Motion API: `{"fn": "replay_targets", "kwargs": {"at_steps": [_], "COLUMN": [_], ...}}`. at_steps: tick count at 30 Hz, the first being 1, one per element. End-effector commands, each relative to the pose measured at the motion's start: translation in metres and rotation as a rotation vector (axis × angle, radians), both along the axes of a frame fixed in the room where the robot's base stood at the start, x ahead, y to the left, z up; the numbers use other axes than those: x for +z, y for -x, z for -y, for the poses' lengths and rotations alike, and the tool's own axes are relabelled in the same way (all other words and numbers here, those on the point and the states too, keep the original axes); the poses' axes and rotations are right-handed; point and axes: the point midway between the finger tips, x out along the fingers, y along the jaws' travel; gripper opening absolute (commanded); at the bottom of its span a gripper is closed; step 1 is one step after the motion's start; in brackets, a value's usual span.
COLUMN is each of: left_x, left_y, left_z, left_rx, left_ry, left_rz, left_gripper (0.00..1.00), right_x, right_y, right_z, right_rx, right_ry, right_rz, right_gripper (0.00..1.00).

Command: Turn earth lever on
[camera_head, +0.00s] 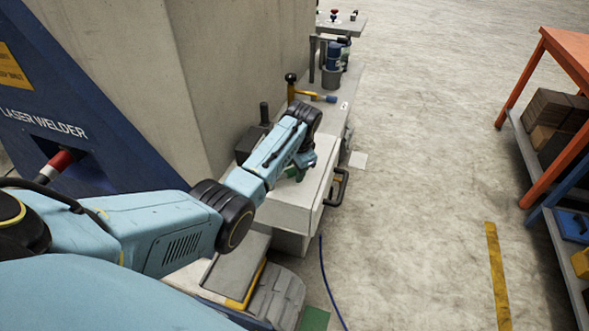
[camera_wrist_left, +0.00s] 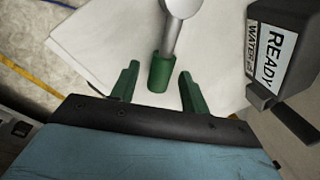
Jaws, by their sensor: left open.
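The lever (camera_wrist_left: 158,74), a silver shaft with a green grip, shows at the top middle of the left wrist view. I take it to be the earth lever. My left gripper (camera_wrist_left: 158,71) is open, with one green finger on each side of the green grip. Gaps show between the grip and both fingers, so it is not clamped. In the head view my left gripper (camera_head: 298,168) is over the pale bench top (camera_head: 300,192). The lever is mostly hidden there behind my arm. My right gripper is out of view.
A dark box labelled READY WATER (camera_wrist_left: 278,45) stands close to the right of the lever. A concrete wall (camera_head: 235,60) rises at left. Floor (camera_head: 420,150) is open at right.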

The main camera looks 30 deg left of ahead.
Motion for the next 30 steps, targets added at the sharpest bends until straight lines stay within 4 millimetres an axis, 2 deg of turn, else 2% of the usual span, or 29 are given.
{"fn": "replay_targets", "kwargs": {"at_steps": [8, 18, 26, 30], "left_x": [-0.0007, -0.0006, -0.0004, 0.0010], "left_y": [-0.0003, -0.0002, 0.0000, 0.0010], "left_z": [-0.0002, -0.0003, -0.0001, 0.0012], "left_rx": [0.000, 0.000, -0.003, -0.025], "left_ry": [0.000, 0.000, 0.000, 0.000], "left_rz": [0.001, 0.001, 0.000, 0.000], "left_gripper": [0.46, 0.01, 0.00, 0.00], "right_x": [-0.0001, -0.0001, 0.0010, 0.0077], "right_y": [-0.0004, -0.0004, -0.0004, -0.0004], "right_z": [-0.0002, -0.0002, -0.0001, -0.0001], "right_rx": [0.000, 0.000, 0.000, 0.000], "right_ry": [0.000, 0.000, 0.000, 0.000], "right_rz": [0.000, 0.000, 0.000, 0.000], "right_gripper": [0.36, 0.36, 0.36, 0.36]}}
